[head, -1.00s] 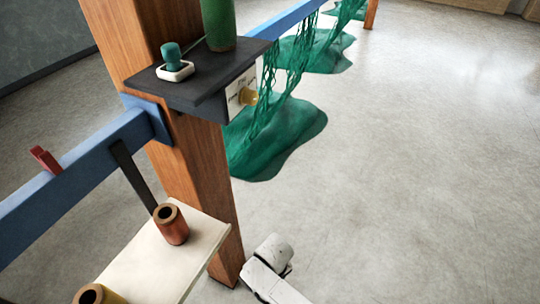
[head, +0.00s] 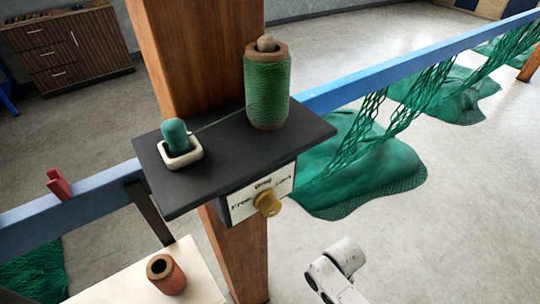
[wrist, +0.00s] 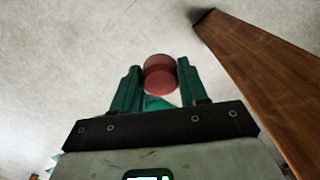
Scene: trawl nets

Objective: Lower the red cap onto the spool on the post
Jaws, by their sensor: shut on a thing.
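The red cap (wrist: 160,77) is a short round piece held between the green fingers of my gripper (wrist: 159,66) in the wrist view. My gripper is shut on it. The green spool (head: 268,92) stands upright on a dark shelf (head: 225,165) in the head view. The rounded tip of the post (head: 267,43) pokes out of the top of the spool. No cap is on it. The gripper and cap are outside the head view, and the spool does not show in the wrist view, so their distance cannot be told.
The shelf is fixed to a wooden upright (head: 190,60). On it, a teal-topped piece (head: 174,134) sits in a white holder (head: 181,157). A brass knob (head: 267,203) sticks out below. A blue rail (head: 420,58) carries green nets. A brown spool (head: 166,275) stands on a pale board.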

